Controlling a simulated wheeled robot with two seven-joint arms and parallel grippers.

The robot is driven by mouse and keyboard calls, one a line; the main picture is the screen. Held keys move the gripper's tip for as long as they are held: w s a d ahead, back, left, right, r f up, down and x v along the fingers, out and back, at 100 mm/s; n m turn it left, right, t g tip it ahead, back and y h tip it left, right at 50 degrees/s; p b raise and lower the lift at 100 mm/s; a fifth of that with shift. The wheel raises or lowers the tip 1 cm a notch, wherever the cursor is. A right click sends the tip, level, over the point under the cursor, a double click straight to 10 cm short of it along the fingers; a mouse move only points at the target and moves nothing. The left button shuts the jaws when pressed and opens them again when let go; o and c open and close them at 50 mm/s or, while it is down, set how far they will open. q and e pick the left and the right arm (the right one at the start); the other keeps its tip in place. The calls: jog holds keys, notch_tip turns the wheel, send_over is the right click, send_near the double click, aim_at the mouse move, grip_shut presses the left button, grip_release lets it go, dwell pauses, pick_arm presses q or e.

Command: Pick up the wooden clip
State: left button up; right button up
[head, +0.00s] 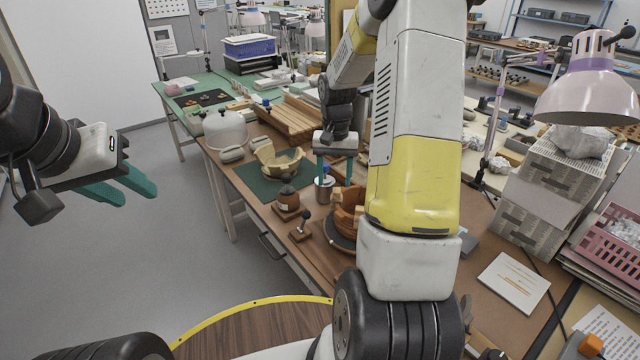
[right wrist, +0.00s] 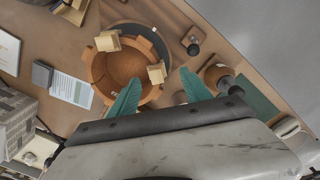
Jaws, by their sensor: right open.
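A light wooden clip (right wrist: 157,73) sits on the rim of an orange-brown bowl (right wrist: 97,75) in the right wrist view. A second wooden clip (right wrist: 108,41) sits on the rim's far side. The bowl also shows in the head view (head: 348,212), partly hidden by my right arm. My right gripper (head: 334,180) is open, with its teal fingers pointing down beside the bowl. In the right wrist view its fingertips (right wrist: 160,78) lie to either side of the first clip; the height between them cannot be told. My left gripper (head: 138,196) is open and empty, away from the bench.
A dark round knob on a wooden base (head: 301,229) and a small brown pot (head: 287,198) stand near the bowl. A pale broken vessel (head: 277,160) rests on a green mat (head: 252,179). A pink lamp (head: 590,85) and newspaper-wrapped boxes (head: 545,195) stand at right.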

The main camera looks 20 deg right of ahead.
aim_at(337, 190)
jog(key=f, duration=0.2)
jog(key=d+f, duration=0.1)
jog(key=f, duration=0.1)
jog(key=shift+w+f, duration=0.15)
jog(key=shift+f, duration=0.8)
jog(key=c, duration=0.9)
